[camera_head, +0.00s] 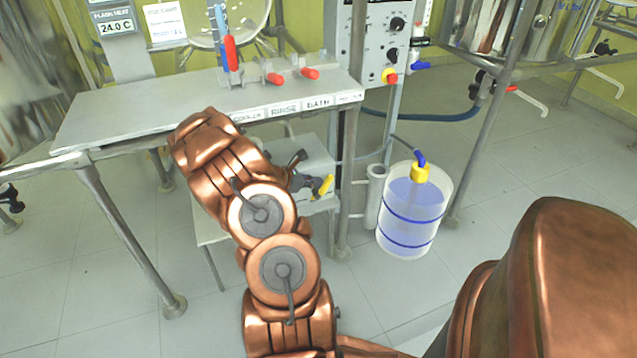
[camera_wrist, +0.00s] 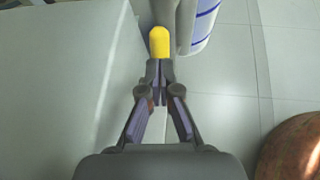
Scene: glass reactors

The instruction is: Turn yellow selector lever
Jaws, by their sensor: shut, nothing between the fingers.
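The yellow selector lever (camera_head: 322,187) sticks up at the right side of a low grey shelf under the bench. In the wrist view its rounded yellow end (camera_wrist: 159,42) lies just beyond my fingertips. My gripper (camera_wrist: 160,75) is shut and empty, pointing at the lever. In the head view my gripper (camera_head: 307,183) is beside the lever on its left, partly hidden by my arm. I cannot tell whether the fingertips touch the lever. The lever's base is hidden.
The bench (camera_head: 210,105) with red-handled valves (camera_head: 310,73) stands above the low shelf (camera_head: 310,150). A clear container (camera_head: 412,215) with a yellow cap and blue bands stands on the floor to the right. Bench legs are close by. Open floor lies in front.

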